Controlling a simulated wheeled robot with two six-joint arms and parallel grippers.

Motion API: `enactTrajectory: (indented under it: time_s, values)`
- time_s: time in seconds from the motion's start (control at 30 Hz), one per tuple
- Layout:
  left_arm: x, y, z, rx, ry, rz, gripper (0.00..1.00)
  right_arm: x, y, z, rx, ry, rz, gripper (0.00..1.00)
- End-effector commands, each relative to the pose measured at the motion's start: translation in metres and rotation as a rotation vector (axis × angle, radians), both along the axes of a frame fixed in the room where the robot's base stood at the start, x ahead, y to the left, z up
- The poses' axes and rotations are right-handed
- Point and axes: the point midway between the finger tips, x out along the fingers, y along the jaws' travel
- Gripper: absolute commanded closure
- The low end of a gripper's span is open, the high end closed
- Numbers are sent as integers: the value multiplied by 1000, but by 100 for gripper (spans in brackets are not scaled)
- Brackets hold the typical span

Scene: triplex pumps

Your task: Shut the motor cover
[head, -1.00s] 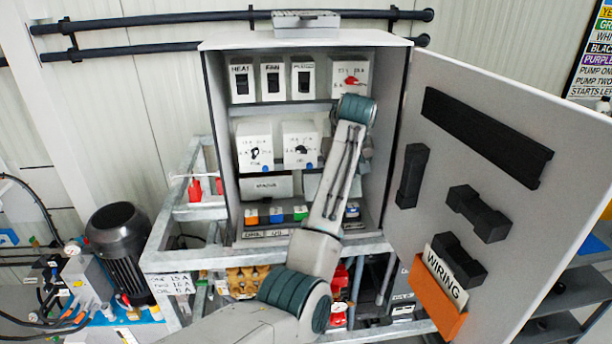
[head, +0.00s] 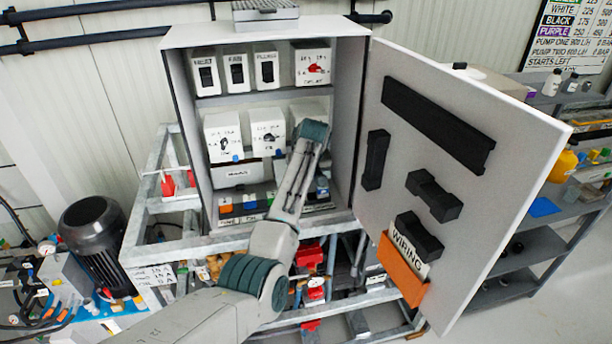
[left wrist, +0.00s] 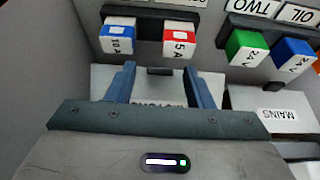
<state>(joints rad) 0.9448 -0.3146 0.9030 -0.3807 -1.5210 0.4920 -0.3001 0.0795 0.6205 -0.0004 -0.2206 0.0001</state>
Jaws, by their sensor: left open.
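In the left wrist view a white cover (left wrist: 158,103) with upside-down, partly hidden lettering lies between and behind the fingers. It appears to be the motor cover; a small dark tab shows at its edge. My left gripper (left wrist: 158,70) is open, one finger on each side of this lettering. Nothing is seen held, and I cannot tell if the fingers touch the cover. In the head view my left arm (head: 290,185) reaches into the grey cabinet (head: 188,50) and hides most of this cover and the gripper. I cannot tell how far the cover stands open. My right gripper is not in view.
The MAINS cover (left wrist: 280,115) is beside the motor cover. A blue 10 A block (left wrist: 118,38) and red 5 A block (left wrist: 179,38) sit close to the fingertips. The cabinet door (head: 460,160) stands open at the right, with an orange WIRING pocket (head: 402,272).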

Motion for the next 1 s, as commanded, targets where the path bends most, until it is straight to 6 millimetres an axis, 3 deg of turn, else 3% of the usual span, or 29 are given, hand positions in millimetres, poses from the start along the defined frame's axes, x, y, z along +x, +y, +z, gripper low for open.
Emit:
enactTrajectory:
  time_s: [0.07, 0.3, 0.33, 0.67, 1.0]
  values:
    - [0, 0, 0, 0, 0, 0, 53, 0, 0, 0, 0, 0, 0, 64]
    - [0, 0, 0, 0, 0, 0, 98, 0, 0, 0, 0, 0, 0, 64]
    - [0, 0, 0, 0, 0, 0, 100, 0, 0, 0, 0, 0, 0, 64]
    - [0, -1, -4, 9, -29, 0, 100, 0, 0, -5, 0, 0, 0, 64]
    - [6, 2, -20, 72, -226, 1, 100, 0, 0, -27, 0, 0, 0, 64]
